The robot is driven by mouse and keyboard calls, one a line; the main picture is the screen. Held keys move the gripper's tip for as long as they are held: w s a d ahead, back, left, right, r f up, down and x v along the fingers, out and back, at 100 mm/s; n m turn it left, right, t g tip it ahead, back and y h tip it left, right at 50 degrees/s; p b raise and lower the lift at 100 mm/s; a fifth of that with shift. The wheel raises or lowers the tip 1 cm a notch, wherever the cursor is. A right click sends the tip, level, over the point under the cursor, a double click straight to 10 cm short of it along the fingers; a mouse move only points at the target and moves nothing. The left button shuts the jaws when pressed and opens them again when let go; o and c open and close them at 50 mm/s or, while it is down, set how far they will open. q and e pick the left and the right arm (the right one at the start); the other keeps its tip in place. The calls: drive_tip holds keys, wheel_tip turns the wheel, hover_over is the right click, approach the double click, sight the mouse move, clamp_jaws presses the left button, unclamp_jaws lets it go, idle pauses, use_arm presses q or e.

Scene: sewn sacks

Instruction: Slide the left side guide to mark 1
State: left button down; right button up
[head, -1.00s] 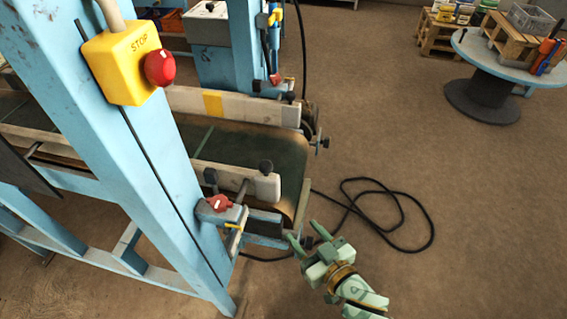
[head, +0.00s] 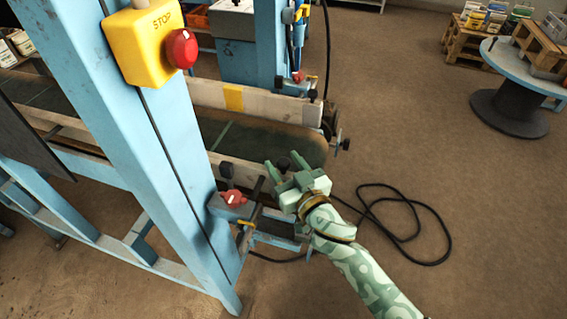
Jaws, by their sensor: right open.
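Two pale side guides flank the green conveyor belt (head: 240,137). The near side guide (head: 237,168) lies along the belt's close edge, its right end hidden behind my right gripper. The far side guide (head: 265,103) has a yellow patch. A black knob (head: 226,170) stands by the near guide, and a red clamp knob (head: 233,198) sits on the bracket below it. My right gripper (head: 283,163) is open, fingers pointing up, over the near guide's end; I cannot tell whether it touches. No numbered mark is readable. My left gripper is out of view.
A blue frame post (head: 150,150) with a yellow stop box (head: 145,45) and red button stands close at left. A black cable (head: 400,235) loops on the floor at right. A cable-drum table (head: 510,100) stands further back; the floor between is clear.

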drive_tip(key=shift+w+a, duration=0.25)
drive_tip(key=shift+w, duration=0.2)
drive_tip(key=shift+c, duration=0.3)
clamp_jaws()
drive_tip(key=s, duration=0.1)
drive_tip(key=s+a, duration=0.1)
drive_tip(key=s, duration=0.1)
drive_tip(key=shift+s+f+p, duration=0.1)
drive_tip(key=shift+p, duration=0.3)
drive_tip(key=shift+o, duration=0.3)
unclamp_jaws()
drive_tip(key=shift+s+a, duration=0.1)
